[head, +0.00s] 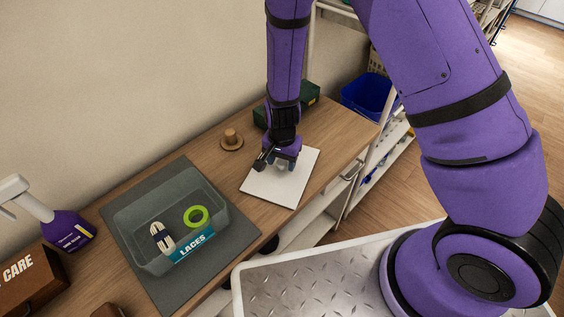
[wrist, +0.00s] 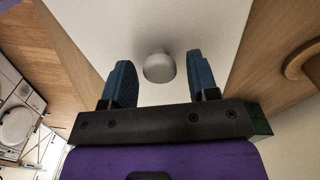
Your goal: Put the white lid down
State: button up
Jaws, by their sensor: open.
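The white lid (head: 270,188) is a flat white panel lying on the wooden shelf top, right of the grey mat. In the wrist view the lid (wrist: 205,22) fills the middle, with a round whitish knob (wrist: 159,68) standing on it. My gripper (head: 285,165) is over the lid in the head view. Its two blue fingers (wrist: 159,84) are spread on either side of the knob, with a gap on both sides. The head view hides the knob behind my gripper.
A clear bin (head: 128,217) labelled LACES stands on the grey mat (head: 246,236), holding a green ring and a black-and-white item. A wooden knobbed disc (head: 232,140) and a dark green box (head: 308,93) are near the lid. A purple spray bottle (head: 66,228) stands left.

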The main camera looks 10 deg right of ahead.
notch_tip(320, 180, up, 11)
dwell(0.4)
jog(key=shift+r, duration=0.1)
notch_tip(320, 180, up, 10)
jog(key=r+n+y, duration=0.1)
send_over(283, 161)
jog(key=d, duration=0.4)
jog(key=s+d+r+n+t+y, duration=0.15)
jog(key=s+d+r, duration=0.35)
jog(key=r, duration=0.5)
jog(key=s+d+r+n+t+h, duration=0.1)
jog(key=s+d+r+n+t, duration=0.1)
jog(key=s+d+r, duration=0.3)
jog(key=s+d+r+n+t+h, duration=0.1)
jog(key=s+d+r, duration=0.4)
jog(key=s, duration=0.5)
jog(key=shift+d+r+n+t, duration=0.15)
jog(key=shift+r+n+t, duration=0.2)
jog(key=shift+r+n, duration=0.25)
